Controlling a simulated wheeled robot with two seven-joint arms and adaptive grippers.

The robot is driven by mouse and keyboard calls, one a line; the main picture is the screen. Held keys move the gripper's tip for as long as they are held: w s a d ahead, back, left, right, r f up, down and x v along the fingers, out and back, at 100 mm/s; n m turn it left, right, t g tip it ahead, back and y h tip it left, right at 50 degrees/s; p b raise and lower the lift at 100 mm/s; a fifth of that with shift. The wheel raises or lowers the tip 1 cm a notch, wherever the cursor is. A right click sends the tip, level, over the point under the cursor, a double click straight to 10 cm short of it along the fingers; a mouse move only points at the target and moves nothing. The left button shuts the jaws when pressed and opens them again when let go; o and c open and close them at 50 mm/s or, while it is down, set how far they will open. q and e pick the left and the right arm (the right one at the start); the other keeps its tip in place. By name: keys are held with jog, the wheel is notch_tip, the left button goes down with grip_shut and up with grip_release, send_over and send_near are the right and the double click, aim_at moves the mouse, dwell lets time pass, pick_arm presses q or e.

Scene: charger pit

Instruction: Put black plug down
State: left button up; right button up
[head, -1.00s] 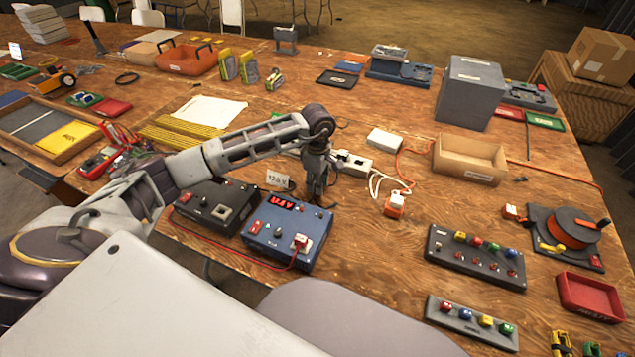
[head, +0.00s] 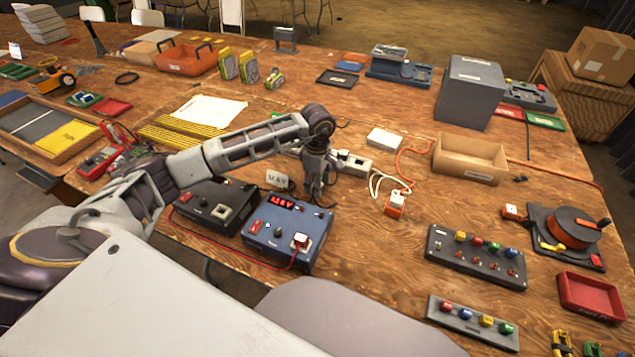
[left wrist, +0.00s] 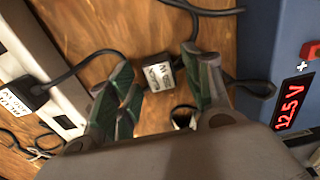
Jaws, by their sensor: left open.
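A small black plug (left wrist: 150,66) with a white label sits between the spread fingers of my left gripper (left wrist: 158,92) in the left wrist view, over the wood table. Black cable runs from it. The fingers are open with gaps to the plug; whether it rests on the wood is hard to tell. In the head view my left gripper (head: 318,196) points down just behind the blue power box (head: 305,238) and hides most of the plug. Another black plug (left wrist: 36,94) sits at the white power strip (left wrist: 62,60). My right gripper is out of view.
The white strip (head: 352,163) and an orange-and-white plug (head: 395,203) lie right of my gripper. A cardboard tray (head: 470,158) is farther right.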

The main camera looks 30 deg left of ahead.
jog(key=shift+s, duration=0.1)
pick_arm(q)
jog(key=shift+r, duration=0.15)
notch_tip(320, 180, up, 12)
jog(key=shift+p, duration=0.35)
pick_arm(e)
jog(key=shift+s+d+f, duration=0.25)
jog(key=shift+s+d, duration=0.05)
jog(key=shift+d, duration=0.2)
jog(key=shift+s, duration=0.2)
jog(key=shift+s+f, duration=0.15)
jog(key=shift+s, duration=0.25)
